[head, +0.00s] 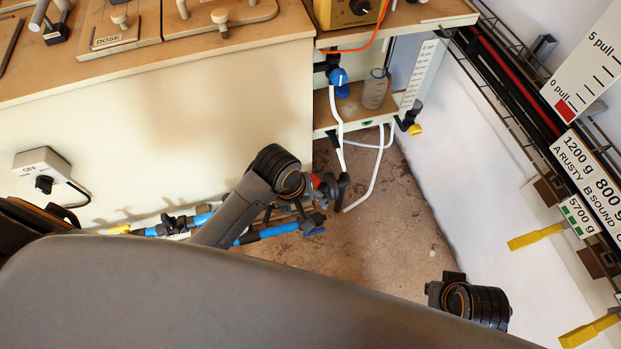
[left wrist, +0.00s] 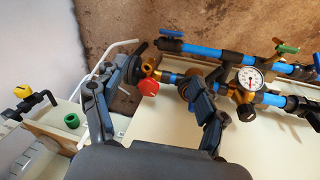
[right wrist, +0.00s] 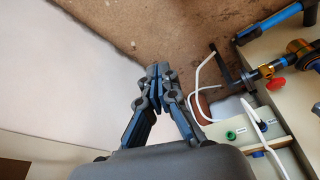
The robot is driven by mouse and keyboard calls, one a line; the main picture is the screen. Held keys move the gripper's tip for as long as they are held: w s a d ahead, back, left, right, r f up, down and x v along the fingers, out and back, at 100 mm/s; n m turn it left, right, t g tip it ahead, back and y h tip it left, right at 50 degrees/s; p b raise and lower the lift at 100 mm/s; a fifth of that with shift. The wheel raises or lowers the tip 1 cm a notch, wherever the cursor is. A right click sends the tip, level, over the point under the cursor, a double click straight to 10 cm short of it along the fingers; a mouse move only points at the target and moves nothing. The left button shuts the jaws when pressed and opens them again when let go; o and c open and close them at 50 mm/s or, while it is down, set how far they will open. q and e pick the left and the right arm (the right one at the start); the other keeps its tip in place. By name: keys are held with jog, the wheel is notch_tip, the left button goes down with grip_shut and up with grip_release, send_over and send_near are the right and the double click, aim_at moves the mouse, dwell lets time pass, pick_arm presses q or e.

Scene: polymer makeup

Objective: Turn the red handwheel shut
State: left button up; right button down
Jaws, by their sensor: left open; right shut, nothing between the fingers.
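The red handwheel (left wrist: 148,87) is a small round knob on a brass valve fitting in the blue pipe run. In the left wrist view it lies between the spread fingers of my left gripper (left wrist: 160,78), nearer the left finger. I cannot tell whether a finger touches it. In the head view only a bit of the red handwheel (head: 315,180) shows beside my left arm. The right wrist view shows the handwheel (right wrist: 276,84) at the right. My right gripper (right wrist: 158,72) is shut and empty, well left of the handwheel, over the floor and white wall.
A pressure gauge (left wrist: 250,77) and blue pipes with blue and green valve levers are right of the handwheel. White hoses (head: 375,175) hang near a low shelf (head: 352,112) with a glass vessel (head: 375,88). Yellow levers (head: 536,236) stick out from the right wall.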

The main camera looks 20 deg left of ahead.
pick_arm(q)
jog(key=w+a+n+g+y, duration=0.2)
jog(key=w+a+n, duration=0.1)
jog(key=w+n, duration=0.9)
pick_arm(e)
notch_tip(320, 180, down, 7)
pick_arm(q)
jog(key=f+b, duration=0.1)
jog(key=f, duration=0.1)
jog(key=w+f+m+b, duration=0.1)
jog(key=f, duration=0.2)
jog(key=w+f+m+b, duration=0.1)
jog(key=f, duration=0.2)
jog(key=shift+f+b, duration=0.15)
jog(key=shift+b, duration=0.15)
notch_tip(320, 180, down, 4)
jog(key=shift+r+b, duration=0.1)
jog(key=shift+b, duration=0.75)
jog(key=shift+f, duration=0.5)
pick_arm(e)
notch_tip(320, 180, up, 9)
jog(key=t, duration=0.1)
jog(key=shift+w, duration=0.3)
jog(key=shift+a, duration=0.1)
pick_arm(q)
jog(key=shift+s, duration=0.1)
jog(key=c, duration=1.1)
